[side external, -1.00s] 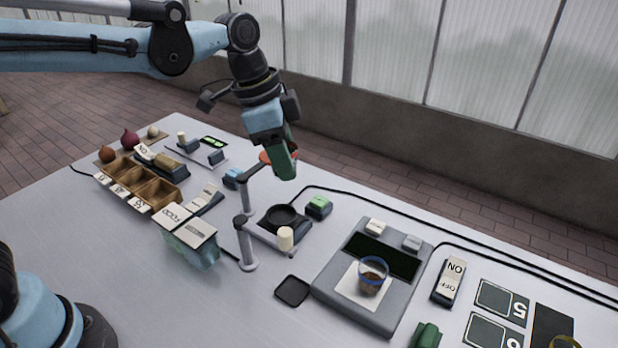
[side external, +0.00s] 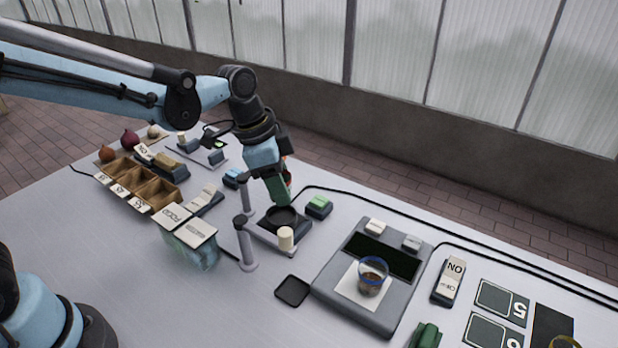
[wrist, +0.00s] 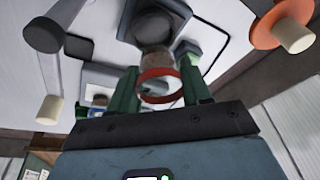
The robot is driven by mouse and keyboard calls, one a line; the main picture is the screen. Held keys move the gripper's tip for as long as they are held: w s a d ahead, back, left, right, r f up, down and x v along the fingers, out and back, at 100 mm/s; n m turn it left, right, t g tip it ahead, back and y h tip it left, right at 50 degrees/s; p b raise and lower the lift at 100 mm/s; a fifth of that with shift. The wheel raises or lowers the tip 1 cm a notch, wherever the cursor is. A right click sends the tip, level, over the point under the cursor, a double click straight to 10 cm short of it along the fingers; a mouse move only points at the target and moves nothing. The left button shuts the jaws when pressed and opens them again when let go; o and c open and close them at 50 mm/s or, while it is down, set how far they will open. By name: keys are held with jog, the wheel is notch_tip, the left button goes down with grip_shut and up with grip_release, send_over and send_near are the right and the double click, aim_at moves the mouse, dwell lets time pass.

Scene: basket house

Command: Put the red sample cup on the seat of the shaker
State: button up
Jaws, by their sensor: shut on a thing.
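The red sample cup is a clear cup with a red rim (wrist: 160,74), held between the green fingers of my gripper (wrist: 158,92) in the wrist view. In the side view my gripper (side external: 281,192) points down just above the back of the shaker's round black seat (side external: 281,218), and only a sliver of red shows behind the fingers. The seat also shows in the wrist view (wrist: 153,27), beyond the cup's lower end. I cannot tell whether the cup touches the seat. The gripper is shut on the cup.
A green button (side external: 319,206) is to the right. A scale (side external: 330,287) holds a blue-rimmed cup (side external: 371,279). A clear food box (side external: 190,250) stands at front left.

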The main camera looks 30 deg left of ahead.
jog(key=shift+f, duration=2.5)
jog(key=o, duration=1.2)
jog(key=shift+c, duration=1.1)
jog(key=shift+o, duration=0.3)
jog(key=shift+s, duration=0.1)
jog(key=o, duration=0.3)
jog(key=shift+a+r, duration=0.1)
jog(key=shift+r, duration=0.25)
jog(key=shift+o, duration=0.2)
jog(key=shift+v, duration=2.2)
jog(key=shift+r, duration=1.55)
